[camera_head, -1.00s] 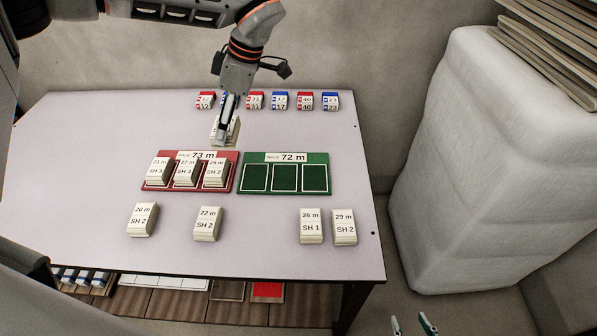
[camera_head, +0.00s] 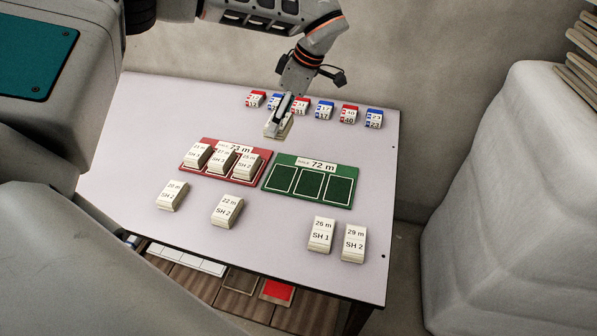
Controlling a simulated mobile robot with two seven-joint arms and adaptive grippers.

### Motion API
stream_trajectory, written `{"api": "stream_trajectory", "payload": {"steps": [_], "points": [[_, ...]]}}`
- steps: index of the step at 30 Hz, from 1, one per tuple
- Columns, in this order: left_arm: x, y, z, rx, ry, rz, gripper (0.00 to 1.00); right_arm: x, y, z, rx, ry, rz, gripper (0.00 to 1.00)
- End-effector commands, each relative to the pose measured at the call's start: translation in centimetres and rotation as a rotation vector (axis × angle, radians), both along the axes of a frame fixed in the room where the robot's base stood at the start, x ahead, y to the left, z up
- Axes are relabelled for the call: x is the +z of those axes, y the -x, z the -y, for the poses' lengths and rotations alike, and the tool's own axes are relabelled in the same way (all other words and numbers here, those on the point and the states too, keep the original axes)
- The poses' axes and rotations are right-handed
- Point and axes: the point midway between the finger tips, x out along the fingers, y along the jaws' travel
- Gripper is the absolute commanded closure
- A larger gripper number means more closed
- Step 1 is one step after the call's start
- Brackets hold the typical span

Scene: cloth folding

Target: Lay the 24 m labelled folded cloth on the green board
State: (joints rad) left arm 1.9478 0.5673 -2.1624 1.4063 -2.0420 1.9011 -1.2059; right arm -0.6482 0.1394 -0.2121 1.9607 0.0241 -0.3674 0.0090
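My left gripper (camera_head: 280,118) points down at a cream folded cloth (camera_head: 273,132) behind the gap between the two boards. Its fingers overlap the cloth and hide its label; whether they are closed on it is unclear. The green board (camera_head: 341,190), labelled 72 m, has three empty outlined slots. No readable label says 24 m. My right gripper is not in view.
The red board (camera_head: 185,164) holds three folded cloths. Cloths labelled 20 m (camera_head: 172,195), 22 m (camera_head: 227,211), 26 m (camera_head: 321,234) and 29 m (camera_head: 354,243) lie in front. Several red and blue tagged blocks (camera_head: 325,110) line the back. A white padded block (camera_head: 500,200) stands right of the table.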

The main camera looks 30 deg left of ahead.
Motion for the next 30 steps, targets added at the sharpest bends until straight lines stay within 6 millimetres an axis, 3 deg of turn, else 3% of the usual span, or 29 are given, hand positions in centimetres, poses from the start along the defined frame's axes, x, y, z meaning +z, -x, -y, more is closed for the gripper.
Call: {"api": "stream_trajectory", "payload": {"steps": [1,3,13,17,23,30], "points": [[-1.8,0.2,0.0,-0.001,0.001,-0.009,0.56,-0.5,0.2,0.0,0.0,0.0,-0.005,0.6],[-3.6,0.2,0.0,0.0,0.001,-0.009,0.56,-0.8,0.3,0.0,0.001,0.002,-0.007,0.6],[-11.2,0.1,0.0,0.0,0.001,-0.007,0.56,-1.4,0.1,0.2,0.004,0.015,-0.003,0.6],[-12.9,0.1,0.1,0.001,0.001,-0.004,0.56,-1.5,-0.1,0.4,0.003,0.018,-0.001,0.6],[-13.8,0.0,0.1,-0.001,0.001,-0.001,0.56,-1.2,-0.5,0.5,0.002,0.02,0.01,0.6],[-17.3,0.1,0.1,0.0,0.001,-0.005,0.56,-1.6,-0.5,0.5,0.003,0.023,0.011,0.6]]}}
